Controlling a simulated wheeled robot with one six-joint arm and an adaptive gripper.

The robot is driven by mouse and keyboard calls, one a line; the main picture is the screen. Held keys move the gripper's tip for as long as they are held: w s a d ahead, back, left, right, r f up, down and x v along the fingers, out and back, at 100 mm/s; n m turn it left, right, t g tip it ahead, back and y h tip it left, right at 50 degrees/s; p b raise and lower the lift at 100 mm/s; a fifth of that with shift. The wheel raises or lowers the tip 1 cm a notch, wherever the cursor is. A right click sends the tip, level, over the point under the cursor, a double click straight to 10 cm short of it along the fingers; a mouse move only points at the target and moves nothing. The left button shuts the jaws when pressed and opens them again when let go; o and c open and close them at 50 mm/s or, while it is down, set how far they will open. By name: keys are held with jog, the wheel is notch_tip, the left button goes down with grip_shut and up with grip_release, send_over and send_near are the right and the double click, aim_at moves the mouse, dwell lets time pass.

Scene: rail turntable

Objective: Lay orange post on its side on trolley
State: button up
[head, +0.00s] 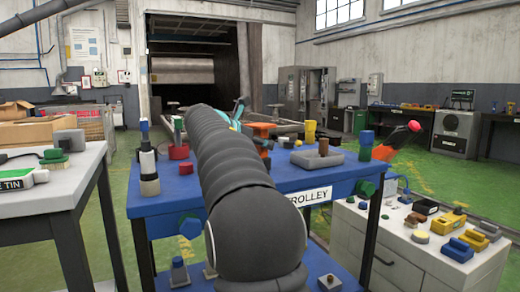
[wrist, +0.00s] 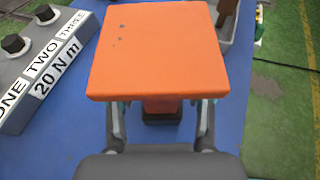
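The orange post (wrist: 156,50) fills the upper middle of the wrist view. It shows a broad, flat orange cap, with a narrower orange stem and a dark foot below it. In the head view its orange part (head: 262,130) stands on the blue trolley (head: 290,178), partly behind my arm. My gripper (wrist: 162,118) has one finger on each side of the stem, with gaps visible beside it. The fingertips are hidden behind the cap, so contact is unclear. In the head view a teal piece of my gripper (head: 238,115) shows beside the post.
A grey open tray (head: 317,158) sits right of the post on the trolley. A grey labelled block (wrist: 45,65) is at left in the wrist view. A red cylinder (head: 178,152) and a bottle-like item (head: 148,160) stand at the trolley's left. A white cabinet (head: 400,250) stands at right.

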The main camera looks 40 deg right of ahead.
grip_shut()
jog(key=shift+r, duration=0.1)
